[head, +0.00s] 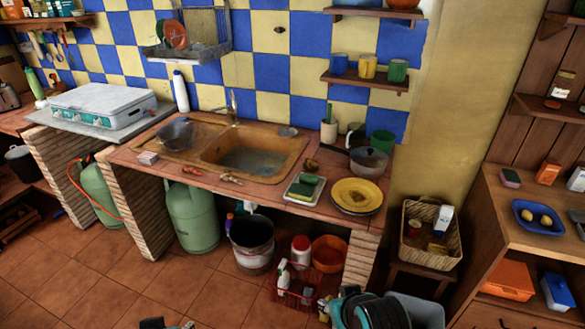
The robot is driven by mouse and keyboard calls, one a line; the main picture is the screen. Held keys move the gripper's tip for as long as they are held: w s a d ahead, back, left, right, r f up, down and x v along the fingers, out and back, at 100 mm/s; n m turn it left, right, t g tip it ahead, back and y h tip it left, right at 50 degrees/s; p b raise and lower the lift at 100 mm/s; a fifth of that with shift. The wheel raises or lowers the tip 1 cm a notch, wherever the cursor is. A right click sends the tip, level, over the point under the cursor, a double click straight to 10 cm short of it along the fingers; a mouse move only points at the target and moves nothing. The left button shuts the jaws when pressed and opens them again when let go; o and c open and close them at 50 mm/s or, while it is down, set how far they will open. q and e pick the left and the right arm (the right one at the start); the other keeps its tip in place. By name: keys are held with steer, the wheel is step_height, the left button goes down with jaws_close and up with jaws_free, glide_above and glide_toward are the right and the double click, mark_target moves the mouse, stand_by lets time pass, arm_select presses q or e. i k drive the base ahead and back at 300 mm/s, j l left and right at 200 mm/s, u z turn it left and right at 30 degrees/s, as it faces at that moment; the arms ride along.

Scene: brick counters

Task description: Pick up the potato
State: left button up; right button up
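Two small yellowish oval items (545,220) lie in a blue dish (525,226) on the wooden unit at the right; they may be potatoes, but they are too small to tell. A small brown roundish item (312,164) sits on the counter right of the sink; I cannot tell whether it is a potato. My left gripper (170,325) shows only as two dark tips at the bottom edge, apart with floor between them, far from these items. My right gripper is not clearly in view.
The tiled counter (228,191) holds a sink (253,152), a pan (368,160), a yellow plate (357,195) and a tray with sponges. A wicker basket (430,256) stands between counter and wooden unit. A bucket (252,243) and red crate are below. The floor at lower left is clear.

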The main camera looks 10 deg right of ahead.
mark_target(312, 166)
steer(key=z, duration=0.85)
steer(key=i+j+z, duration=0.2)
steer(key=i+z, duration=0.2)
steer(key=i+j+z, duration=0.25)
steer(key=z, duration=0.15)
steer(key=i+j+z, duration=0.25)
steer(key=j+z, duration=0.15)
